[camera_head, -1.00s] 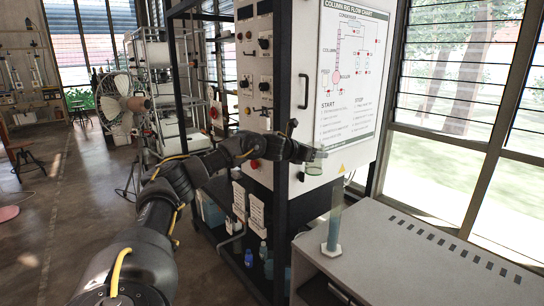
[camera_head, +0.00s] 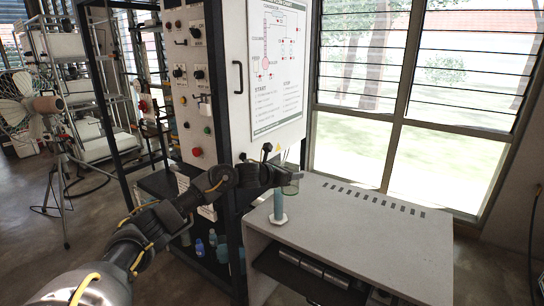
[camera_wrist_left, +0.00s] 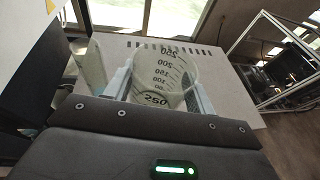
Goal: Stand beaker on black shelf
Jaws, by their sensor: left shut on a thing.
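My left gripper (camera_head: 284,178) is shut on a clear glass beaker (camera_head: 291,187) and holds it in the air, above the near left part of a grey bench (camera_head: 375,236). In the left wrist view the beaker (camera_wrist_left: 163,72) sits between the fingers (camera_wrist_left: 196,100), its graduation marks showing and its inside looking empty. A dark shelf (camera_head: 290,268) lies under the bench top, with several small boxes along it. A black-framed rack left of the bench also has dark shelves (camera_head: 165,183). My right gripper is out of view.
A measuring cylinder with blue-green liquid (camera_head: 278,207) stands on the bench top just below the beaker. The rest of the bench top is clear. The panel cabinet (camera_head: 228,90) rises behind my arm. Blue bottles (camera_head: 212,238) stand low in the rack.

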